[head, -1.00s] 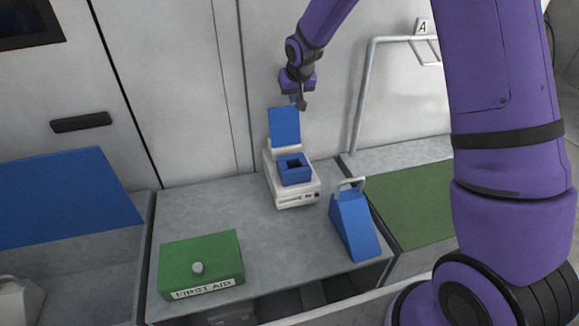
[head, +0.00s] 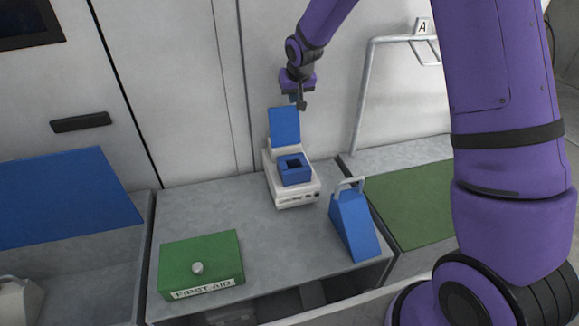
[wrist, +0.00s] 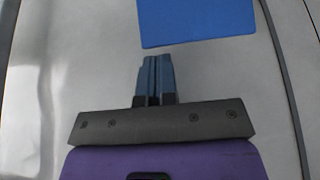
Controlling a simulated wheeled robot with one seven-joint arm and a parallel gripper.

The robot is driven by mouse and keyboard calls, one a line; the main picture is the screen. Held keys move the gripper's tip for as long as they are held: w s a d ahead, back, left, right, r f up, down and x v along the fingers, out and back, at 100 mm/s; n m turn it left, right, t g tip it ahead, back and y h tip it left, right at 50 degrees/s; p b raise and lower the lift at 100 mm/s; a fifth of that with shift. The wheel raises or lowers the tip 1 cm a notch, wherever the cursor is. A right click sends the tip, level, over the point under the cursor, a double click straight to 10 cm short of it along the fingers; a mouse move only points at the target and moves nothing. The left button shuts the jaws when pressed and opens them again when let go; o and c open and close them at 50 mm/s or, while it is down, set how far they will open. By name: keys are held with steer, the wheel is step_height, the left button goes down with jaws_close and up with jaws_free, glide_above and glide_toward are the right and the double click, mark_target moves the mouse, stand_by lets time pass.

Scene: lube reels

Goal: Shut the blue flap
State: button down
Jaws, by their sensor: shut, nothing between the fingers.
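The blue flap (head: 285,127) stands raised, nearly upright, at the back of a small white device (head: 296,199) on the grey counter. In front of the flap, a blue square frame with a dark opening (head: 295,168) sits on the device. My gripper (head: 299,102) is shut and empty, just above the flap's top edge and close to the wall. In the wrist view, the shut fingers (wrist: 155,68) point toward the flap (wrist: 197,18), whose near edge lies just beyond the fingertips. Whether they touch is not clear.
A blue wedge with a grey handle (head: 355,225) stands right of the device. A green first aid box (head: 201,264) lies at the front left of the counter (head: 240,215). A grey rail (head: 363,95) is on the wall at right.

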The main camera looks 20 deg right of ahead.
mark_target(294, 106)
steer(key=shift+s+f, duration=0.35)
steer(key=shift+f, duration=0.6)
steer(key=shift+s+f, duration=0.3)
steer(key=shift+f, duration=0.6)
steer(key=shift+w+f, duration=0.4)
steer(key=shift+w, duration=0.15)
steer(key=shift+r, duration=0.35)
steer(key=shift+r, duration=0.15)
steer(key=s+v, duration=0.1)
steer(key=v, duration=0.5)
steer(key=shift+r, duration=0.15)
steer(key=shift+s, duration=0.15)
